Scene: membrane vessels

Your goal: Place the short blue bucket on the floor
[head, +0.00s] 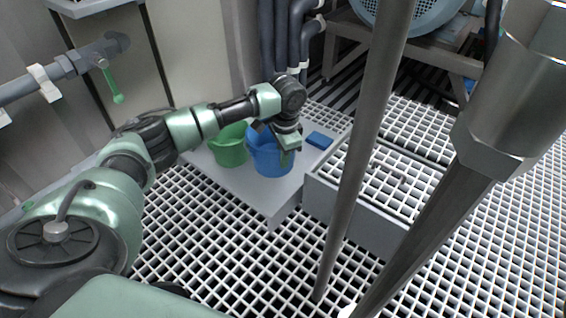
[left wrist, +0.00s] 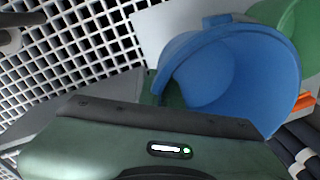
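The blue bucket (head: 268,163) stands upright on a grey platform (head: 262,196) in the head view. In the left wrist view the blue bucket (left wrist: 275,70) fills the upper right, with its open mouth facing the camera. My left gripper (head: 287,155) reaches down at the bucket's right side, overlapping its rim. A dark green part, perhaps a finger, shows at the rim in the left wrist view. Whether the fingers are closed on the bucket wall is hidden. The floor (head: 190,250) is a light metal grating. My right gripper is not in view.
A green bucket (head: 228,152) stands close to the left of the blue one. A small blue block (head: 320,140) lies to the right on the platform. A grey grated box (head: 350,215) adjoins the platform. Grey pipes stand behind. The floor grating in front is clear.

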